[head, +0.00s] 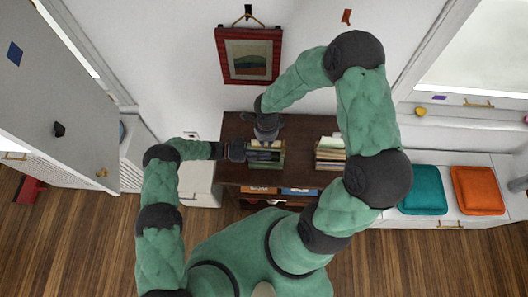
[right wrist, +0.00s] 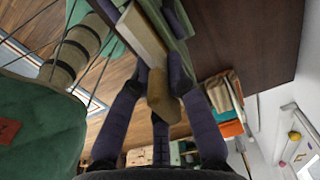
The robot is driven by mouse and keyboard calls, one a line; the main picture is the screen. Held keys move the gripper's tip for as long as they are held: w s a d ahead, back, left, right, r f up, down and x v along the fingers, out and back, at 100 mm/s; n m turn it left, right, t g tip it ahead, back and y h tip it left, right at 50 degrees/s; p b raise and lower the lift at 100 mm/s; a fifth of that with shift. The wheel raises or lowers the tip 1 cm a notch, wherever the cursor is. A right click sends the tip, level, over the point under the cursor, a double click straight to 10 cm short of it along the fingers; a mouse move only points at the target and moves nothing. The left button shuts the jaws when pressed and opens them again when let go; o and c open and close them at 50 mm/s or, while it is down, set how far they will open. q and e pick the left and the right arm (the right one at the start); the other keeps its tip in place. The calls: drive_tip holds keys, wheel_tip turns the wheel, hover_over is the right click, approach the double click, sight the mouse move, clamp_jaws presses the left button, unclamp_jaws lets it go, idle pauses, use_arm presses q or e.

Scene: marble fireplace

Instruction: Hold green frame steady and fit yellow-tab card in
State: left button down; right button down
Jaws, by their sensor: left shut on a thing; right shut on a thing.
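The green frame (head: 267,162) stands on the dark wooden cabinet top, with pale and dark upright pieces inside it. My left gripper (head: 246,151) reaches in from the left and is shut on the frame's left side. My right gripper (head: 266,142) is above the frame's back part, pointing down and shut. In the right wrist view its dark fingers (right wrist: 160,88) close on the yellow tab (right wrist: 164,102) of the card. The card's body is mostly hidden by the fingers. A pale slab (right wrist: 142,36) and green frame parts lie just beyond the fingertips. I cannot tell how deep the card sits.
A row of books or files (head: 330,153) stands on the cabinet top (head: 300,130) to the right, with bare wood between. A red-framed picture (head: 249,56) hangs on the wall behind. Teal (head: 423,203) and orange (head: 477,191) cushions lie on a white bench at right.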

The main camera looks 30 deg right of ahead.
drive_tip(key=shift+f, duration=1.05)
drive_tip(key=c, duration=0.7)
unclamp_jaws()
drive_tip(key=shift+o, duration=0.2)
drive_tip(key=shift+r, duration=3)
use_arm(q)
drive_tip(key=c, duration=0.7)
unclamp_jaws()
